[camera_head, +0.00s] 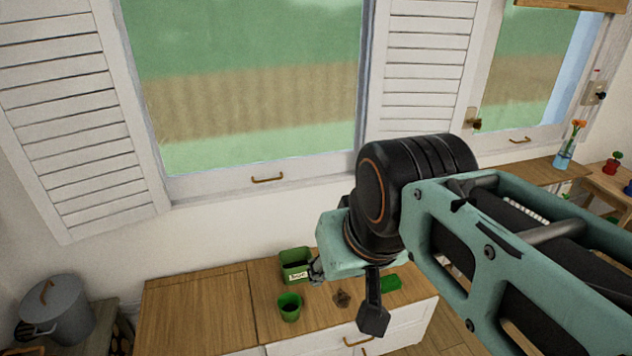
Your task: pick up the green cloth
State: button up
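A small flat green piece (391,283) lies on the wooden counter, just right of my gripper's dark finger. It looks like the green cloth, but it is small and its texture is unclear. My gripper (345,292) hangs over or in front of the counter, with its two fingers wide apart. Nothing shows held between them. The gripper's body hides part of the counter behind it, and I cannot tell its height above the top.
The counter's left part is bare. A grey pot (62,308) stands far left. The window wall rises behind.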

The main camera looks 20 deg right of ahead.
aim_at(391, 282)
jog(key=z, duration=0.95)
jog(key=i, duration=0.75)
jog(key=i+l+u, duration=0.1)
jog(key=l, duration=0.2)
jog(key=i+l+u, duration=0.1)
jog(key=l, duration=0.25)
jog(key=i+l+u, duration=0.1)
jog(key=i+l, duration=0.15)
jog(key=i+l+u, duration=0.1)
jog(key=l, duration=0.3)
jog(key=l+z, duration=0.1)
jog(key=l, duration=0.45)
